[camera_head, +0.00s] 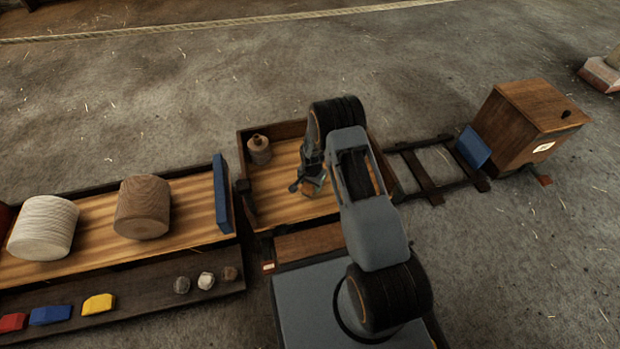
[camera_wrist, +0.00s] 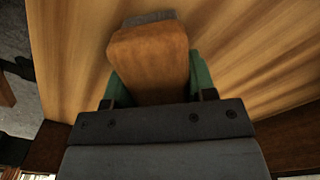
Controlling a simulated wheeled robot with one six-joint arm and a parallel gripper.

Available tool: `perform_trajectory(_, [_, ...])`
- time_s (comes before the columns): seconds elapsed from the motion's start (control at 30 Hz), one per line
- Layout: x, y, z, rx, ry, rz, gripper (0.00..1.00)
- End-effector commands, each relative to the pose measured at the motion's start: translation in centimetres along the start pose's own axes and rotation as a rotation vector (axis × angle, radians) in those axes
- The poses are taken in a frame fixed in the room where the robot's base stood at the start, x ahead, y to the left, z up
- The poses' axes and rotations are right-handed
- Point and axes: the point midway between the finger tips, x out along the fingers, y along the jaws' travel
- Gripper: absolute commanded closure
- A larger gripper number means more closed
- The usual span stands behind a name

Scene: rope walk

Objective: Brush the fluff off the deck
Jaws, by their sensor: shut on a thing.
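My gripper (camera_head: 312,184) is over the light wooden deck (camera_head: 273,187) in the head view, low and near its middle. In the wrist view my gripper (camera_wrist: 155,88) has its green finger pads shut on the sides of a brown wooden brush (camera_wrist: 150,55). A grey strip shows at the brush's far end. The striped deck (camera_wrist: 250,45) lies beneath it. I cannot tell whether the brush touches the deck. I make out no fluff in either view; my arm hides part of the deck.
A small bottle-like jar (camera_head: 260,149) stands in the deck's back left corner. Dark raised edges border the deck. To the left a long tray holds a white spool (camera_head: 43,228) and a brown spool (camera_head: 142,207). Rails (camera_head: 430,172) lead right to a wooden box (camera_head: 527,115).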

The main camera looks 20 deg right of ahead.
Motion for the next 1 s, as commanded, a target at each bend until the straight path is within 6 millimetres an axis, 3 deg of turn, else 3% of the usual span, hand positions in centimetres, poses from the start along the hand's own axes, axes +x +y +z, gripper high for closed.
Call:
perform_trajectory(0.27, [0.2,0.3,0.3,0.000,-0.001,0.001,0.80])
perform_trajectory(1.0, [0.3,-2.9,-2.9,0.000,0.000,0.000,0.80])
